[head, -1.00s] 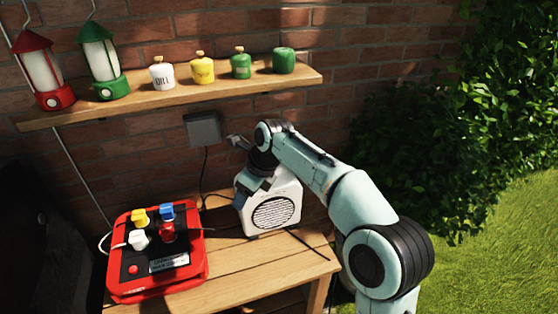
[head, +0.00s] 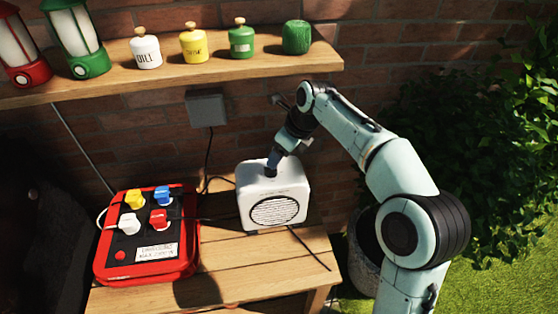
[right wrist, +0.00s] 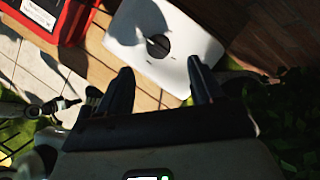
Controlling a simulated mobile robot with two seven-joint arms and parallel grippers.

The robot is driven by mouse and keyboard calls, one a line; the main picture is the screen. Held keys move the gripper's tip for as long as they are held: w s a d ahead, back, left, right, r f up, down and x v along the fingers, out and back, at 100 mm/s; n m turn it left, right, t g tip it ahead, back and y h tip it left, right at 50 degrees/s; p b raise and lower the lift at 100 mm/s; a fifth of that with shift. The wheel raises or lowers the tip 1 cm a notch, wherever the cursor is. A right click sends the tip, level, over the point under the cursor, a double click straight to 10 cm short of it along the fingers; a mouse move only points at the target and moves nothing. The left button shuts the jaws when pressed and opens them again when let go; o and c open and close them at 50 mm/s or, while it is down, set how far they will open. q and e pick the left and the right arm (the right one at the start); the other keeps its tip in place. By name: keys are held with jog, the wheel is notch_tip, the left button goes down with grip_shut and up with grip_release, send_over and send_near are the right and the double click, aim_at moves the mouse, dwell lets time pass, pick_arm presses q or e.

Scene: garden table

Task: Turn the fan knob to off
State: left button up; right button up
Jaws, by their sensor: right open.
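The fan (head: 275,206) is a white box with a round dark grille on its front, standing on the wooden table. In the right wrist view its white top (right wrist: 185,75) shows a round dark spot with a bar-like piece across it, which looks like the knob (right wrist: 157,46). My right gripper (head: 271,167) reaches down at the fan's top in the head view and partly covers it. In the right wrist view the right gripper (right wrist: 160,67) is open, its two fingers apart with nothing between them. I cannot tell whether the fingers touch the fan. The left gripper is out of view.
A shelf (head: 200,80) with jars and lanterns runs above. A grey wall box (head: 206,109) with a cable hangs behind. Bare tabletop (head: 225,262) lies between the red box and the fan.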

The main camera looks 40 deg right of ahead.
jog(key=b+x, duration=0.1)
jog(key=x, duration=0.6)
jog(key=shift+a, duration=0.15)
jog(key=shift+c, duration=0.3)
jog(key=c, duration=1)
